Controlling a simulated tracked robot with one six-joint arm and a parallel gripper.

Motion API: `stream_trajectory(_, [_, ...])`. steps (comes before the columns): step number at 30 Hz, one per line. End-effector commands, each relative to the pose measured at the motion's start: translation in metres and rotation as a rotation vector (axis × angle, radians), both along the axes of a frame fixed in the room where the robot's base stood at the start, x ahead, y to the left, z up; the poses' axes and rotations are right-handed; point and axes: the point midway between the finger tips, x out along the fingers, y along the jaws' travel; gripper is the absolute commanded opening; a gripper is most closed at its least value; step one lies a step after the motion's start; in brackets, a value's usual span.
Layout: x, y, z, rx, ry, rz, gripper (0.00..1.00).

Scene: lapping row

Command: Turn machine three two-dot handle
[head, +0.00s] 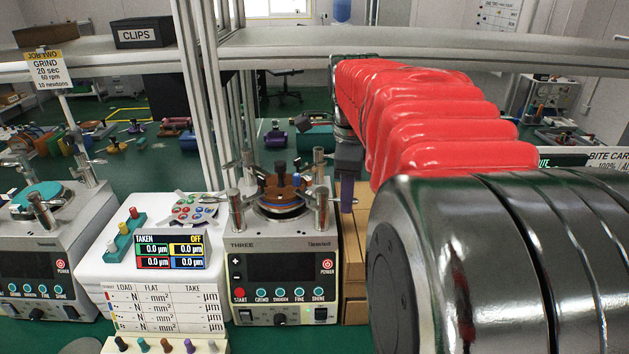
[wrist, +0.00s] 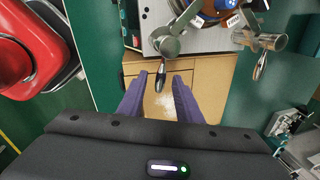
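Machine three (head: 285,250), marked THREE, stands in the middle of the head view with upright clamp posts and small handles on top. In the wrist view, one handle (wrist: 161,74) with a dark grip points toward my gripper (wrist: 161,86). A second handle (wrist: 260,66) is to its right. No dot marks can be read, so I cannot tell which handle has two dots. My gripper's purple fingers are open, with the dark grip at or just beyond the gap between their tips; contact cannot be told. In the head view a purple finger (head: 347,190) shows right of the machine.
A white readout unit (head: 150,270) stands left of machine three, with another machine (head: 40,260) beyond it. Wooden blocks (head: 355,240) are to its right. A metal shelf (head: 450,45) and uprights cross above and behind. Green bench shows around the machines.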

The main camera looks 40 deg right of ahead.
Motion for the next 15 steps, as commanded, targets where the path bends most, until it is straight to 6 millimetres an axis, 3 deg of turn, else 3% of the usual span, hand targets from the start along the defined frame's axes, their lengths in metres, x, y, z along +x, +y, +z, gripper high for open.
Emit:
stream_trajectory(6, [0.0000,-0.0002,-0.0002,0.000,0.000,0.000,0.32])
stream_trajectory(15, [0.0000,-0.0001,0.0000,0.000,0.000,0.000,0.11])
